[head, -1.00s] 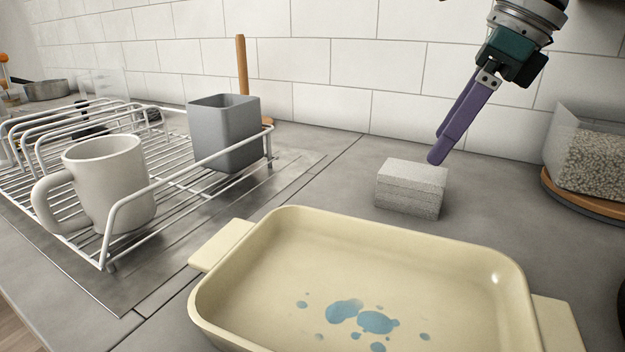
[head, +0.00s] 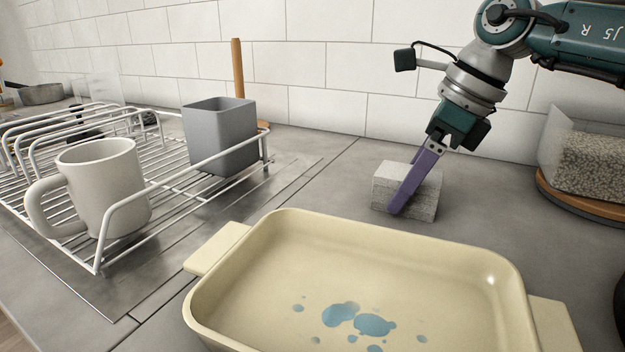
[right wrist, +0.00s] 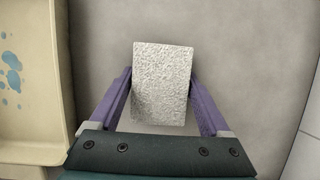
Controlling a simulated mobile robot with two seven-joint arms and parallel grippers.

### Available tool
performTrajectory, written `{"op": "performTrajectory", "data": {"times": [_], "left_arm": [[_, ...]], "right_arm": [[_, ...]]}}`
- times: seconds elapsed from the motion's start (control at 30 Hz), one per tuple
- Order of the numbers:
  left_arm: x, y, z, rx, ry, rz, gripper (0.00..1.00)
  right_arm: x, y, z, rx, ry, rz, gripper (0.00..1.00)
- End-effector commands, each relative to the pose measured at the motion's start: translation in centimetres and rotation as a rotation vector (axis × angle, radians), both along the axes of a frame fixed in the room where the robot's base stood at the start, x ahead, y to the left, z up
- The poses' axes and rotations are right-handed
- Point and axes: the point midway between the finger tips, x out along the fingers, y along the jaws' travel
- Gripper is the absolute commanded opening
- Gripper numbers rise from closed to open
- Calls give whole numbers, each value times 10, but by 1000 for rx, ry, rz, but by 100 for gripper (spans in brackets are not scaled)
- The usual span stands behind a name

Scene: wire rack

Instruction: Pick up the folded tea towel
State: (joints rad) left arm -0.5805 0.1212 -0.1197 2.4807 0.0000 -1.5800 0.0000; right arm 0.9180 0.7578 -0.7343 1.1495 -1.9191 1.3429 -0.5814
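The folded tea towel (head: 425,192) is a light grey, textured block of stacked layers on the counter behind the baking dish. My right gripper (head: 407,190) is lowered over it with purple fingers, one on the near side and one mostly hidden behind. In the right wrist view the towel (right wrist: 162,85) lies between the fingers of the right gripper (right wrist: 161,78), one along each side. The fingers are spread; contact with the towel cannot be made out. My left gripper is not in view.
A cream baking dish (head: 270,262) with blue spots stands in front. A wire rack (head: 180,196) at left holds a white mug (head: 108,185) and a grey square cup (head: 220,138). A clear container of grains (head: 590,165) stands at right. The tiled wall is close behind.

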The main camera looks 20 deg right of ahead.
Motion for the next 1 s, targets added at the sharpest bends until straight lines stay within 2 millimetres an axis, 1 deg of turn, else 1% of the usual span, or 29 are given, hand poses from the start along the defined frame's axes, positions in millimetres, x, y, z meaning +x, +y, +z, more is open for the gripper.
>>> {"op": "performTrajectory", "data": {"times": [0.03, 0.07, 0.5, 0.53, 0.73, 0.83, 0.93, 1.0], "left_arm": [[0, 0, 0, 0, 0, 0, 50], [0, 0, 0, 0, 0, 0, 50], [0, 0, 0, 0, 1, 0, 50], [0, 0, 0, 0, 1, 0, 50], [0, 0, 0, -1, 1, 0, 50], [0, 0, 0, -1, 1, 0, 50], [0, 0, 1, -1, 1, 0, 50], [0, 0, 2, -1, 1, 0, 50]], "right_arm": [[0, 0, 0, 0, 0, 0, 74], [0, 0, 0, 0, 0, 0, 71], [0, 0, 0, 0, 0, 0, 21], [0, 0, 0, 1, -1, 0, 20], [0, 0, 1, 1, -1, 0, 20], [0, 0, 4, 0, -1, 0, 20], [0, 0, 12, 1, -1, 0, 20], [1, 0, 22, 1, -4, 0, 20]]}}
